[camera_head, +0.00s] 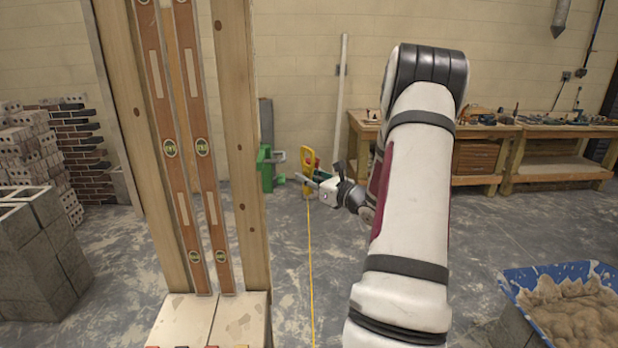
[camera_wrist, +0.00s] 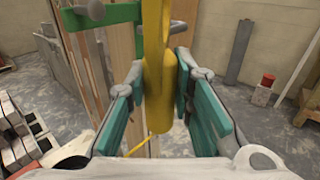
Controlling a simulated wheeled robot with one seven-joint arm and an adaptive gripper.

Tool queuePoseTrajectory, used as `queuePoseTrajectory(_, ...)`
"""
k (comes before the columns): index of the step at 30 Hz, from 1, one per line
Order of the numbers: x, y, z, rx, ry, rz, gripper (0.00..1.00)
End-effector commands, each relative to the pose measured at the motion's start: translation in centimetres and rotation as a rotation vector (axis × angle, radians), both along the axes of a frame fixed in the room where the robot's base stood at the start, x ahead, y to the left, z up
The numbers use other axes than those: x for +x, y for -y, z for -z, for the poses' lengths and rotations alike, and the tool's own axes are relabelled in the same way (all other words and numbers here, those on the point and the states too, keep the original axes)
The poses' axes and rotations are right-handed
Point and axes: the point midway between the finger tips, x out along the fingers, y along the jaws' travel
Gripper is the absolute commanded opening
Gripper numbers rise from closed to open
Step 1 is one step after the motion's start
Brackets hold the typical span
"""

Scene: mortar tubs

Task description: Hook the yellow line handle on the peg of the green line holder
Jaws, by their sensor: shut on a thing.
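The yellow line handle (camera_head: 307,159) is upright in my gripper (camera_head: 310,184). In the wrist view the handle (camera_wrist: 160,85) sits between the teal pads of my gripper (camera_wrist: 160,98), which is shut on it. A thin yellow line (camera_head: 310,260) runs down from the handle. The green line holder (camera_head: 266,168) is just left of the handle in the head view, with a grey peg (camera_head: 278,157) pointing right. In the wrist view the green holder (camera_wrist: 112,15) is at the upper left, partly behind the handle. The handle looks apart from the peg; depth is unclear.
A timber frame with two levels (camera_head: 203,150) stands left of the holder. Grey blocks (camera_head: 40,255) are at far left. A workbench (camera_head: 480,150) is behind my arm. A blue mortar tub (camera_head: 520,283) is at lower right. Floor below my gripper is clear.

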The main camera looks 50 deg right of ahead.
Motion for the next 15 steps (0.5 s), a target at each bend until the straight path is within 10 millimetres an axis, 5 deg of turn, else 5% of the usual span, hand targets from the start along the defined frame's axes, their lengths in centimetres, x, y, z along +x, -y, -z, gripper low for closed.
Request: queuePoseTrajectory(15,2.3,-1.9,0.2,-0.001,0.002,-0.002,0.0)
